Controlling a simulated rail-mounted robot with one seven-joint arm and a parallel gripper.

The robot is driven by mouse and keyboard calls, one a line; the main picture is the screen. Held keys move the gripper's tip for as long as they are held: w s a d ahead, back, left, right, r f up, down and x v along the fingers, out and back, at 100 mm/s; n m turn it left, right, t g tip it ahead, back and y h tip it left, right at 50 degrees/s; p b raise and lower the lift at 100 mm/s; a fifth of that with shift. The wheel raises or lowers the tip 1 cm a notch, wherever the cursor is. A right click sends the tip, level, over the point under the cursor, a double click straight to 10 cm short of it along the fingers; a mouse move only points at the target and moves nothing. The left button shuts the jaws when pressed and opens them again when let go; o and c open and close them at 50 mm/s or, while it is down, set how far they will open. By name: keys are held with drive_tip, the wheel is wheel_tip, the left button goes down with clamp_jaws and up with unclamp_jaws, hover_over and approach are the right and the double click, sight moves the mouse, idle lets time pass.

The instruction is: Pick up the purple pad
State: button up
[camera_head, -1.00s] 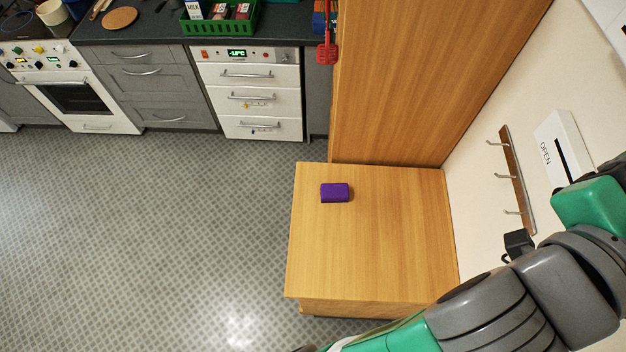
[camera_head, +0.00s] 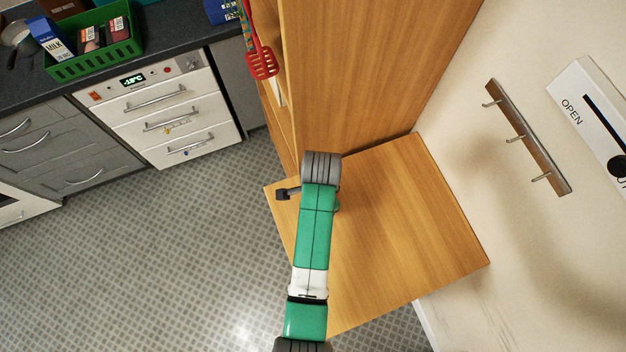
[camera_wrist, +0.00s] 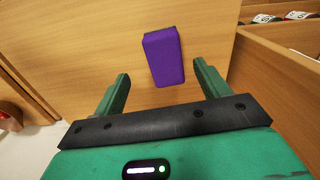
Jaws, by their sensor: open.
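The purple pad (camera_wrist: 164,57) is a small block lying on the wooden cabinet top (camera_wrist: 205,25). In the wrist view it lies just beyond the fingertips, between the lines of the two fingers and nearer the right one. My gripper (camera_wrist: 160,80) is open and empty, its green fingers on either side of the gap in front of the pad. In the head view my arm reaches over the cabinet top (camera_head: 400,230) and hides the pad and the gripper fingers.
A tall wooden cabinet (camera_head: 370,60) rises at the back of the cabinet top. A wall with a hook rack (camera_head: 528,138) stands to the right. A red spatula (camera_head: 261,62) hangs by the tall cabinet. The right part of the top is clear.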

drive_tip(key=f, duration=0.4)
drive_tip(key=w+f, duration=0.1)
drive_tip(key=f, duration=0.1)
drive_tip(key=shift+d+f, duration=0.3)
drive_tip(key=c, duration=1.1)
